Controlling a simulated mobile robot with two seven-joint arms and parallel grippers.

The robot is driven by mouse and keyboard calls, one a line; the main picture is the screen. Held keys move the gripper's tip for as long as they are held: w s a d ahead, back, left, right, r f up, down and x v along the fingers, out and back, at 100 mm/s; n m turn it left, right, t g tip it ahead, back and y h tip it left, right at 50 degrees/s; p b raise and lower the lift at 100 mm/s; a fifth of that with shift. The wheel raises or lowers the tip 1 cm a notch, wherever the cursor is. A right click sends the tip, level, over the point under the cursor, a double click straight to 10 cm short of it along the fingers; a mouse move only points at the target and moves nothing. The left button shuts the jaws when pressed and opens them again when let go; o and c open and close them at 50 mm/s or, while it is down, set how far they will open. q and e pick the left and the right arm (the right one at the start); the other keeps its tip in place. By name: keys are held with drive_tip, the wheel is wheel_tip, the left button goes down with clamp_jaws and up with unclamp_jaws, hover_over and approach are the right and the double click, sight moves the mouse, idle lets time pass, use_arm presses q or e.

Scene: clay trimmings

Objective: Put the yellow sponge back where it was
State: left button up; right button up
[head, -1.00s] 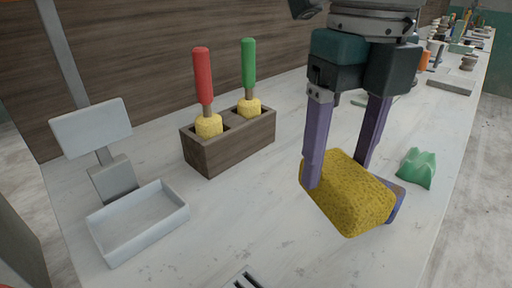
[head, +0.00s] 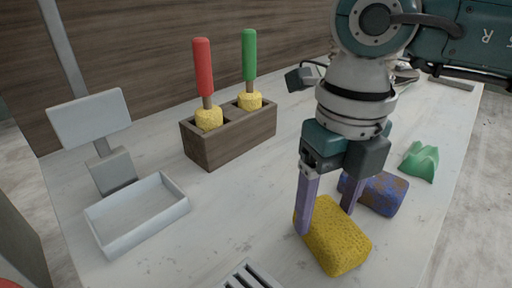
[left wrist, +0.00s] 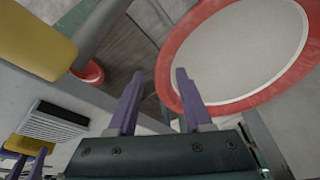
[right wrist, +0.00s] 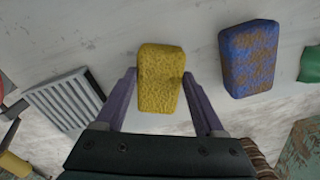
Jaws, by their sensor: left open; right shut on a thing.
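The yellow sponge (head: 338,243) is between the purple fingers of my right gripper (head: 327,221), which is shut on it. In the right wrist view the sponge (right wrist: 160,85) sits between the fingers of this gripper (right wrist: 160,84). It is low over the pale counter; I cannot tell whether it touches. A blue and brown sponge (head: 378,193) lies just behind it, and shows to its right in the right wrist view (right wrist: 249,57). My left gripper (left wrist: 156,72) is open and empty in the left wrist view, near a red-rimmed round disc (left wrist: 245,45).
A slatted grey rack (head: 252,276) lies at the front edge of the head view. A wooden holder (head: 228,145) with red-handled and green-handled tools stands behind. A white tray scale (head: 140,222) is at left. A green lump (head: 420,162) lies at right. Counter between them is clear.

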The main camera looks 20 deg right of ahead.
drive_tip(key=o, duration=1.4)
drive_tip(key=shift+o, duration=0.2)
